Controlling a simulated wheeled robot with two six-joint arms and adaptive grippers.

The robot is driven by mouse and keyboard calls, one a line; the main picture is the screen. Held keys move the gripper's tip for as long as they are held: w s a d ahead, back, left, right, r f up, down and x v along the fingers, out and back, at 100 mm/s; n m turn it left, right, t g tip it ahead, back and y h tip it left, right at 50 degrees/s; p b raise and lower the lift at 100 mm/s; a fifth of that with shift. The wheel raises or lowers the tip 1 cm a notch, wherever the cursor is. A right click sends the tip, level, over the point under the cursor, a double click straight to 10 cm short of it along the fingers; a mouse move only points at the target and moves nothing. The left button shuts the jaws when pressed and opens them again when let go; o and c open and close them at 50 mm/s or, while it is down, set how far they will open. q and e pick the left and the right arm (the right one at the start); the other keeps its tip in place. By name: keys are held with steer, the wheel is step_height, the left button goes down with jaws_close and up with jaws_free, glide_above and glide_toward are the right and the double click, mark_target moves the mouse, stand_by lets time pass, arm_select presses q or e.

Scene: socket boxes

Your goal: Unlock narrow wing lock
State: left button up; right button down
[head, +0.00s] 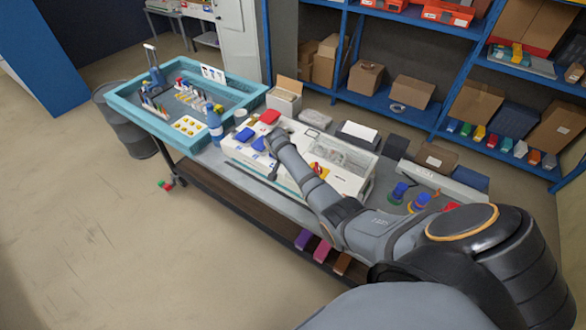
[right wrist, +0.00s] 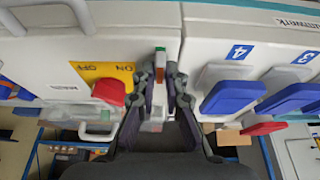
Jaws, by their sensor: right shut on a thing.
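The narrow wing lock appears to be the slim upright piece with white, green and red parts (right wrist: 160,62) on the edge of the white socket box (right wrist: 135,32) in the right wrist view. My right gripper (right wrist: 162,82) is closed around it, one dark finger on each side. Its contact points are partly hidden by the fingers, and I cannot tell whether the lock is turned. In the head view my right gripper (head: 271,141) reaches down at the socket boxes, too small to show the lock. My left gripper is not in view.
A red switch (right wrist: 110,91) on a yellow ON/OFF plate sits left of the fingers. Blue socket covers (right wrist: 232,97) numbered 4 and 3 are to the right. A teal tray (head: 122,98) with small parts stands at the table's left end. Shelves (head: 405,112) stand behind.

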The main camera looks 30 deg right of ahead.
stand_by(0.3)
steer(key=c, duration=1.4)
jaws_free()
steer(key=v, duration=1.2)
